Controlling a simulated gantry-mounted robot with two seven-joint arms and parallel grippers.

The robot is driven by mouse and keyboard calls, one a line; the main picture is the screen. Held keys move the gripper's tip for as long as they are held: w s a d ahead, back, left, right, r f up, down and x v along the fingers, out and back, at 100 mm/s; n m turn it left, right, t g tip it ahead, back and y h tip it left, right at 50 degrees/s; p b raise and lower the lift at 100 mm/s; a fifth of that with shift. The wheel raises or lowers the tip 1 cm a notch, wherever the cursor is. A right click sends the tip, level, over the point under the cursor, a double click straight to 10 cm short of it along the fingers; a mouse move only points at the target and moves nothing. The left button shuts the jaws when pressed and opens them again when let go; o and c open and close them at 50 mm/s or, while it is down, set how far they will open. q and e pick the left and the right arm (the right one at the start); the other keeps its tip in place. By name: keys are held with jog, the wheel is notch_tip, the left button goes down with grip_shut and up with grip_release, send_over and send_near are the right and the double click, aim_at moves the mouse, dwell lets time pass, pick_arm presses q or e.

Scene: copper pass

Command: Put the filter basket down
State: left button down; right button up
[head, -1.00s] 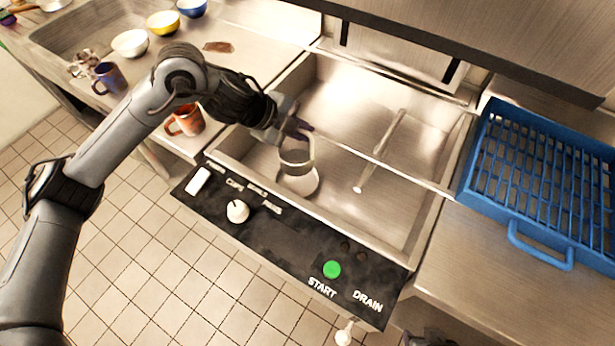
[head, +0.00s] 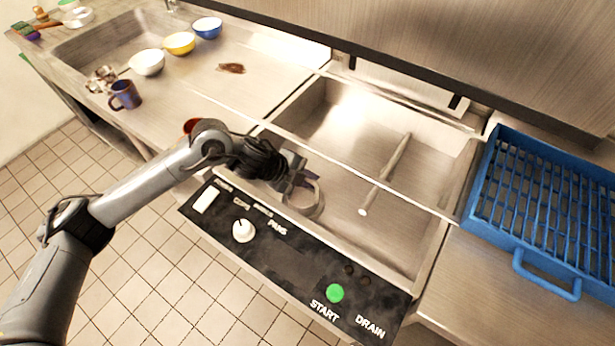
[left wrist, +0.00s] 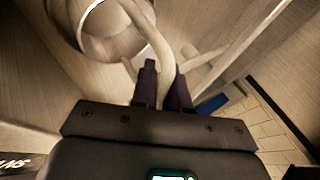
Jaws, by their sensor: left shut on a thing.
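The filter basket (head: 318,205) is a pale metal cylinder with a curved handle, low in the near left corner of the machine's basin (head: 335,115). My left gripper (head: 300,182) is at the basket's upper left side, shut on its handle. In the left wrist view the fingers (left wrist: 162,88) close on the curved handle (left wrist: 153,38), and the round basket (left wrist: 82,22) shows at the upper left. I cannot tell whether its underside touches the basin floor. My right gripper is not in view.
A pale rod (head: 385,175) lies across the basin. The control panel (head: 285,260) runs along the front. A blue rack (head: 545,270) stands at right. Bowls (head: 148,63) and a dark mug (head: 124,95) stand at left. An orange mug (head: 190,125) is mostly behind my arm.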

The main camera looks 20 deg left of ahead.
pick_arm(q)
jog(key=shift+f, duration=0.1)
jog(key=c, duration=1.1)
grip_release()
jog(key=b+v, duration=0.1)
jog(key=v, duration=1.1)
jog(key=shift+s, duration=0.1)
